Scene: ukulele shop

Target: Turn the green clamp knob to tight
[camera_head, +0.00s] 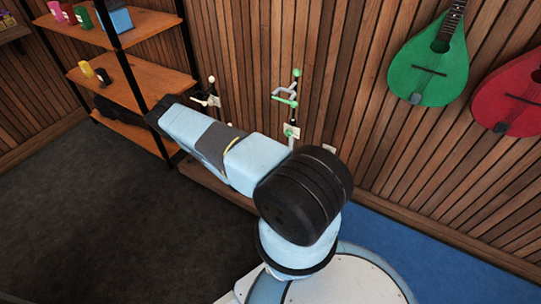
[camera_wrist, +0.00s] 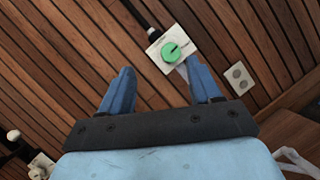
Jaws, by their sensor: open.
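The green clamp knob (camera_wrist: 169,53) is round and sits on a white plate (camera_wrist: 155,62) fixed to the wooden wall in the wrist view. A thin dark mark shows at its right side. In the head view a green knob (camera_head: 290,131) shows low on a wall fixture, below a green-tipped clamp (camera_head: 285,96). My gripper (camera_wrist: 160,68) is open, its two blue fingers apart. In the wrist view the knob appears just beyond the fingertips, nearer the right one, with nothing between the fingers. The head view does not show my gripper clearly.
A second, whitish clamp (camera_head: 208,99) is on the wall to the left. A shelf rack (camera_head: 140,80) stands at the left. Green (camera_head: 432,65) and red (camera_head: 512,98) instruments hang at the right. A wall outlet (camera_wrist: 239,78) is right of the knob plate.

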